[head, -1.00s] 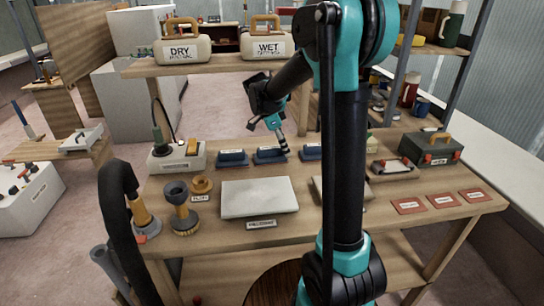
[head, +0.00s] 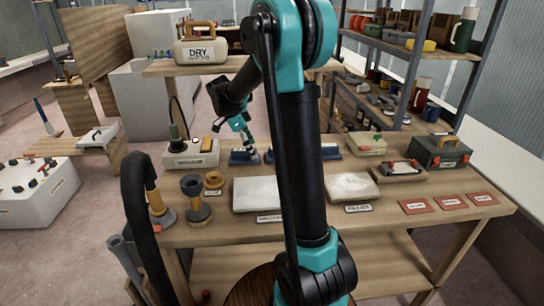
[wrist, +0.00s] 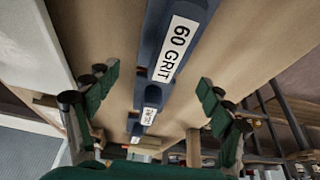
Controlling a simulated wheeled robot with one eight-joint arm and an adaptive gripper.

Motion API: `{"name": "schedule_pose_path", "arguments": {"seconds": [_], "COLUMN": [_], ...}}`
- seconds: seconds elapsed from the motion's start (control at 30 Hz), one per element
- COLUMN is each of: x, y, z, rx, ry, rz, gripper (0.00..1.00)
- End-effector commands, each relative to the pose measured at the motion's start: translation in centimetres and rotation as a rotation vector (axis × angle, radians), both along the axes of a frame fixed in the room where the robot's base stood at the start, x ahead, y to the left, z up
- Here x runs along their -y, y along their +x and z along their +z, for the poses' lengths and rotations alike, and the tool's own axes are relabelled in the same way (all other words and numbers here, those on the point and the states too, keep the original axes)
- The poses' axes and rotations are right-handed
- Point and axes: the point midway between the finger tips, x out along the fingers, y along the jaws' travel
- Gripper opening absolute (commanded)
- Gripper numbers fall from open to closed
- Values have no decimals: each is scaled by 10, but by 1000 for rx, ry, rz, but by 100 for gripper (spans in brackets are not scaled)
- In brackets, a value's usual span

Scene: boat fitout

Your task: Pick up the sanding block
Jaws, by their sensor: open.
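Several blue sanding blocks stand in a row near the back of the bench. The left block (head: 240,157) shows in the head view, and the right block (head: 332,152) is beyond my arm, which hides most of the one between. In the wrist view, the nearest blue block (wrist: 172,50) has a "60 GRIT" label; a second labelled block (wrist: 150,98) lies behind it. My gripper (head: 250,147) is low over the row at the left block's right end. In the wrist view my gripper (wrist: 158,95) is open, its green fingers apart on either side of the row, holding nothing.
A pale slab (head: 258,194) and a second slab (head: 352,187) lie in front of the row. A labelled tray (head: 190,153) stands to the left, a green toolbox (head: 440,150) to the right. The shelf with the "DRY" container (head: 202,50) is above and behind.

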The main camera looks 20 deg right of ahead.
Motion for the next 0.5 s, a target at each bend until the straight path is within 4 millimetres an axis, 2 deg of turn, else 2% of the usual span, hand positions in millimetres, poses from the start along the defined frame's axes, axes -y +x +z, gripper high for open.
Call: {"name": "schedule_pose_path", "arguments": {"seconds": [0.03,0.2,0.3,0.5], "x": [11,41,53,63], "y": [-2,-6,-8,-9], "z": [0,0,0,0], "rx": [1,0,-1,0], "ry": [0,0,0,0], "rz": [-4,-3,-1,0], "gripper": [81,81,81,81]}}
